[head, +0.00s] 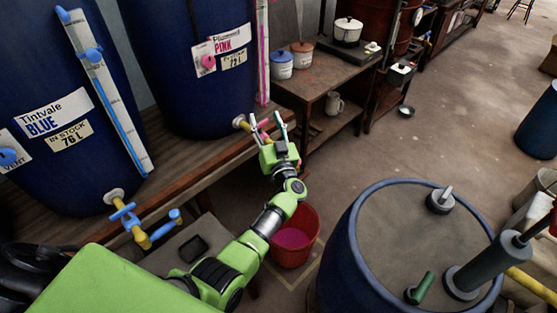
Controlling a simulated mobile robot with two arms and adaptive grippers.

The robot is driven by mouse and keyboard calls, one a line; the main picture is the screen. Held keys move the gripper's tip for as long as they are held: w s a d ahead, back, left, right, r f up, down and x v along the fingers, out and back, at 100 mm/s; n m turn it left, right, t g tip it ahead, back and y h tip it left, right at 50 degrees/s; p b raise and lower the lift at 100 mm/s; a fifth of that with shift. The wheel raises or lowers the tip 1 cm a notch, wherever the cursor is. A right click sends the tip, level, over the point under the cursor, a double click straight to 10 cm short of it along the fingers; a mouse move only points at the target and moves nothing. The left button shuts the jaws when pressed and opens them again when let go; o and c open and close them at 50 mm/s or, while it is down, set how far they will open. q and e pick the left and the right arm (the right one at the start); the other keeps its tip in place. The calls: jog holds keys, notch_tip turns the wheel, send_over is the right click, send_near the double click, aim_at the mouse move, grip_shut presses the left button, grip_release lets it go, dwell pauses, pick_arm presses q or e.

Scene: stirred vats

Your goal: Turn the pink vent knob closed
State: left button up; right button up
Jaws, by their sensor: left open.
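I cannot tell whether a finger touches the tap. The gripper is apart from the knob. My right gripper is out of view.
A red bucket (302,252) with pink liquid sits below my left arm. A large drum (400,235) stands at right.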

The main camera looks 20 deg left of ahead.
pick_arm(q)
jog(key=s+d+f+m+h, duration=0.1)
jog(key=d+f+m+h, duration=0.1)
jog(key=f, duration=0.4)
jog(key=s+d+f+m+t+h, duration=0.1)
jog(key=d+f+m+h, duration=0.1)
jog(key=f, duration=0.4)
jog(key=shift+d+f+t+h+b, duration=0.2)
jog(key=shift+d+t+h+b, duration=0.15)
jog(key=shift+d+h, duration=0.35)
jog(key=shift+s+a, duration=0.1)
jog(key=shift+a, duration=0.05)
jog(key=s+d+f+m+g+h, duration=0.2)
jog(key=s+d+f+g+h, duration=0.2)
jog(key=s+f, duration=0.95)
jog(key=s+d+f+m+g+h, duration=0.35)
jog(key=s+f, duration=0.65)
jog(key=f, duration=0.7)
jog(key=s+a+f+g, duration=0.1)
jog(key=s+f+g, duration=0.2)
jog(key=s, duration=0.9)
jog(key=s+a+f+g, duration=0.1)
jog(key=s+f, duration=0.4)
jog(key=s, duration=0.7)
jog(key=s+a+f+g, duration=0.1)
jog(key=s+f+g, duration=0.3)
jog(key=s, duration=0.8)
jog(key=shift+a+f+n+g, duration=0.3)
jog(key=shift+f+n, duration=0.05)
